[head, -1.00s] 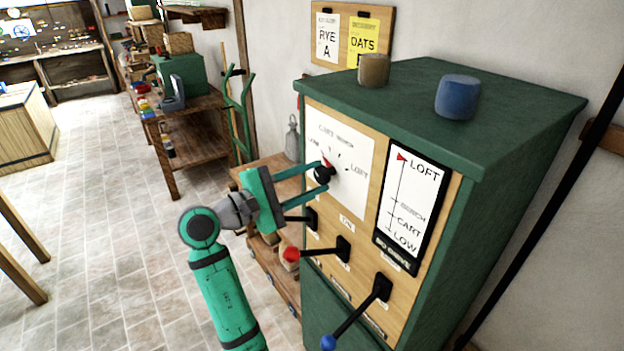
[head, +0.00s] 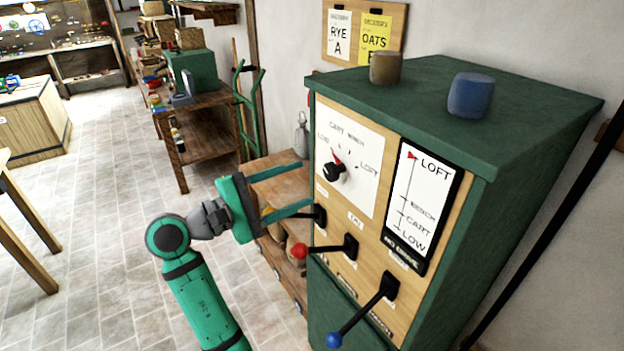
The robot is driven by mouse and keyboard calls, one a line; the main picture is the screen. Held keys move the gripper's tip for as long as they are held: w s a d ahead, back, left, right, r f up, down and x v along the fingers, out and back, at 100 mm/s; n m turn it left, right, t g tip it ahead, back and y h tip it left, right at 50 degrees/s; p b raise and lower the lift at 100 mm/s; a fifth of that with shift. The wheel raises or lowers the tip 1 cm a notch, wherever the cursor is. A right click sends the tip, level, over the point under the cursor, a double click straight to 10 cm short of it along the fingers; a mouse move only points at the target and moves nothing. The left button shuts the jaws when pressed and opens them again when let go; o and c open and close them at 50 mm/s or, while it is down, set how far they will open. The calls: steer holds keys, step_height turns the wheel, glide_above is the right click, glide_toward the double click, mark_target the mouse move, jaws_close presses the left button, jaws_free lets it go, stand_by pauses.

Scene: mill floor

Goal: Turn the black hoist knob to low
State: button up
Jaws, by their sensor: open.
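The black hoist knob (head: 334,173) sits on the white dial plate (head: 362,190) of the green cabinet. The dial is lettered LOW, CART, BENCH and LOFT. The red mark at the knob's upper edge lies on the LOW side of the dial; I cannot tell exactly which tick it meets. My gripper (head: 306,187) is open and empty, left of the dial. Its two fingers point at the cabinet and stand apart from the knob. The black level indicator (head: 418,205) shows a red flag beside LOFT and "NO DRIVE" at its base.
A brown cylinder (head: 386,68) and a blue cylinder (head: 470,95) stand on the cabinet. The tiled floor at left is open.

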steer(key=shift+v, duration=1.9)
steer(key=s+d+f+n+t+y, duration=0.15)
steer(key=f+y, duration=0.25)
steer(key=f, duration=1.1)
steer(key=d+f+n+t+y, duration=0.25)
steer(key=f+y, duration=0.25)
steer(key=f, duration=1)
steer(key=s+f+m+y, duration=0.4)
steer(key=s+f, duration=0.7)
steer(key=s, duration=0.3)
steer(key=s+d+r+m, duration=0.2)
steer(key=s+m, duration=0.2)
steer(key=s, duration=0.4)
steer(key=s+d+r+m+y, duration=0.1)
steer(key=s+m, duration=0.3)
steer(key=s, duration=0.5)
steer(key=s+d+r+m, duration=0.2)
steer(key=s+m, duration=0.3)
steer(key=s, duration=0.3)
steer(key=shift+s+d+r+t+y, duration=0.2)
steer(key=shift+d+r+t+y, duration=0.15)
steer(key=shift+r, duration=0.5)
